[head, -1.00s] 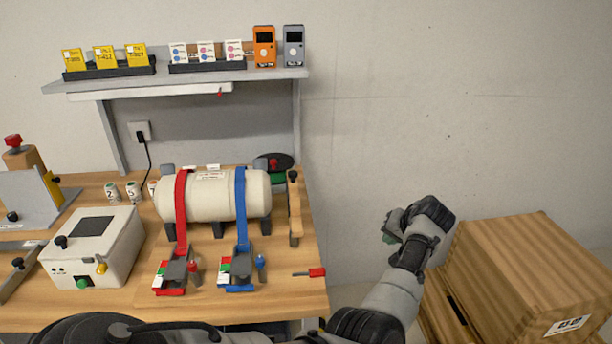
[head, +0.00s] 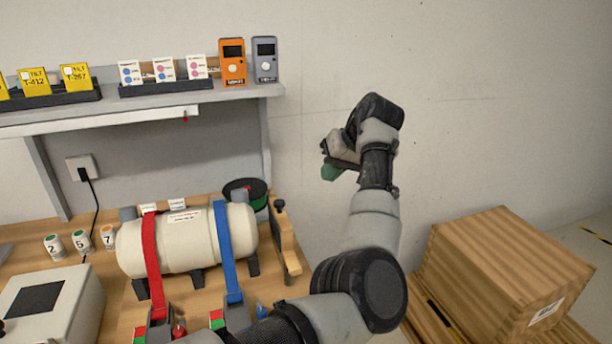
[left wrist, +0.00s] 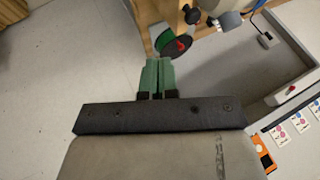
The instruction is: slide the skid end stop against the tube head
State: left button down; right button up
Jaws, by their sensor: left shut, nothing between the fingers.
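The cream tube (head: 185,240) lies on its skid on the bench under a red strap (head: 150,250) and a blue strap (head: 224,250). The skid end stop (head: 286,240), a wooden upright with a black knob, stands just right of the tube's right head. A narrow gap seems to show between them. My left gripper (head: 330,172) is up in the air in front of the wall, above and right of the end stop, touching nothing. Its green fingers (left wrist: 155,75) are together and empty in the left wrist view. My right gripper is not in view.
A shelf (head: 200,100) with card racks, an orange meter (head: 232,62) and a grey meter (head: 265,60) hangs above the tube. A dark reel (head: 245,192) stands behind the end stop. A wooden crate (head: 505,265) is at lower right.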

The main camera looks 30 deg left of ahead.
pick_arm(q)
jog(key=s+a+f+p, duration=0.2)
jog(key=a+f, duration=0.5)
jog(key=shift+s+a+f+p, duration=0.35)
jog(key=shift+a, duration=0.05)
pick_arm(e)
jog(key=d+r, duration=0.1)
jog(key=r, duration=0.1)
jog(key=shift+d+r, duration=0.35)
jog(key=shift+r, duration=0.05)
